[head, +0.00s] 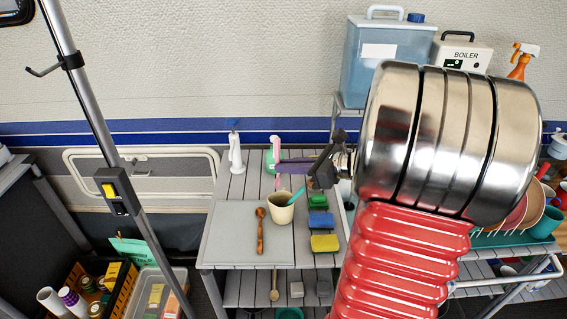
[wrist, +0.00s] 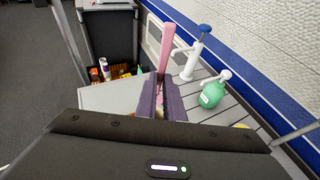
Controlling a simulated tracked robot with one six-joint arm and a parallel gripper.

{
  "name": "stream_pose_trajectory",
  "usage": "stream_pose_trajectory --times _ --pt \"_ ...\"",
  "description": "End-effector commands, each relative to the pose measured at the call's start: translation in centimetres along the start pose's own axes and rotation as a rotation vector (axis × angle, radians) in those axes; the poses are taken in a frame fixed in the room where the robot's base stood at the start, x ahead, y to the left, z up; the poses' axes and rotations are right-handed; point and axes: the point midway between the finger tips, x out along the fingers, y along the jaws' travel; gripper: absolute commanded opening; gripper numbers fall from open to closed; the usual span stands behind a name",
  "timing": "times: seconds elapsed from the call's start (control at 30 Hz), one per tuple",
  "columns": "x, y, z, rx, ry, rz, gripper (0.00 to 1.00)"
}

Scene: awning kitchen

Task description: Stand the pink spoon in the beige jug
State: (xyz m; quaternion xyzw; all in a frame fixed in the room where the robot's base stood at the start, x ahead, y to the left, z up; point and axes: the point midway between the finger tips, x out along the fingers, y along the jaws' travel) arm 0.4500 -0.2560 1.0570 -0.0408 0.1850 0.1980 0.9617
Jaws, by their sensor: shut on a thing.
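The pink spoon (head: 276,152) is upright between the purple fingers of my gripper (head: 280,166). In the wrist view the spoon (wrist: 168,45) rises above the fingers (wrist: 161,95), which are shut on it. The beige jug (head: 280,209) stands on the grey counter with a teal utensil (head: 297,196) leaning in it. In the head view the spoon's lower end shows just above the jug's far rim; I cannot tell whether it is over the opening or behind it. The jug is mostly hidden in the wrist view.
A wooden spoon (head: 260,230) lies left of the jug. Green, blue (head: 321,222) and yellow (head: 325,243) sponges lie to its right. A green pump bottle (wrist: 212,92) and a white tap (wrist: 194,60) stand behind. The board's left part (head: 228,235) is clear.

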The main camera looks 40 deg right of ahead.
Motion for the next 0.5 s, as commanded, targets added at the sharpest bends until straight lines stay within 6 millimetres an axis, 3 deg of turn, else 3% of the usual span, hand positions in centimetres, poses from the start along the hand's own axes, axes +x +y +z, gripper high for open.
stream_pose_trajectory --times 0.5 --pt "1.1 0.0 -2.8 0.003 0.001 0.000 0.00"
